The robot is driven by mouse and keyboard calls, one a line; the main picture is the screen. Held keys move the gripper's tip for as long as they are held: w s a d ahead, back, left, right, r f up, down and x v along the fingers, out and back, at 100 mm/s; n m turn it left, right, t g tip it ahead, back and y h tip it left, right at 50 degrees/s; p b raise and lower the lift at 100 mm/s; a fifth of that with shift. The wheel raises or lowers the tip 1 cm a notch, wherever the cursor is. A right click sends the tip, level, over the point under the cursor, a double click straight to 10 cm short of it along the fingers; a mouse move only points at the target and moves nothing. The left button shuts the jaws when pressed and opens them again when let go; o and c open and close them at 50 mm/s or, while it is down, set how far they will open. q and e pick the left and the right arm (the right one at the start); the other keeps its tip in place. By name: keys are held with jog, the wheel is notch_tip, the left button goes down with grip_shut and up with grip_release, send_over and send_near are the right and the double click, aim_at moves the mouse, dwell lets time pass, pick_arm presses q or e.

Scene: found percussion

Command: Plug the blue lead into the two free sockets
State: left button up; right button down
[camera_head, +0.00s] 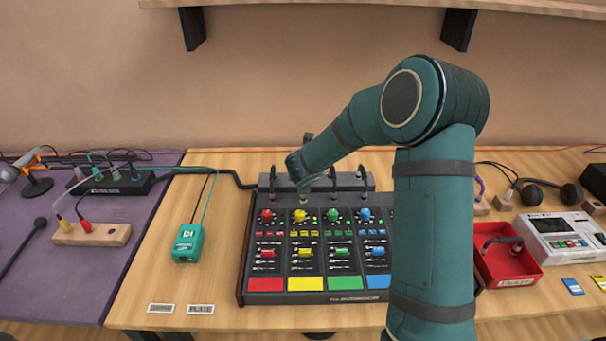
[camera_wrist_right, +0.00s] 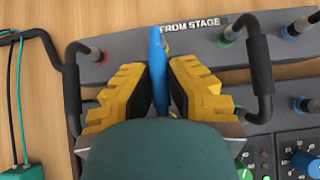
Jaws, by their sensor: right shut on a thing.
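In the right wrist view, the yellow-fingered right gripper (camera_wrist_right: 158,95) is shut on the blue lead (camera_wrist_right: 157,62), with a slim blue part showing between the fingers. It hangs over a grey strip labelled FROM STAGE (camera_wrist_right: 195,40). A black lead (camera_wrist_right: 73,85) arches to the left of the gripper and another black lead (camera_wrist_right: 259,65) to its right. The sockets beneath the gripper are hidden, and I cannot tell whether the lead's tip touches one. In the head view, my arm reaches over the mixer (camera_head: 320,297), hiding its right side. My left gripper is not in view.
A teal DI box (camera_head: 188,243) stands left of the mixer. A wooden block with plugs (camera_head: 90,234) and a black patch box (camera_head: 112,187) are farther left. A red tray (camera_head: 513,268) and a white device (camera_head: 560,240) stand at right. A shelf overhangs the back.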

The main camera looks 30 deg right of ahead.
jog(key=shift+f, duration=0.2)
jog(key=c, duration=1)
grip_release()
jog(key=shift+c, duration=0.2)
jog(key=shift+r, duration=0.1)
jog(key=v, duration=1.2)
jog(key=shift+a, duration=0.1)
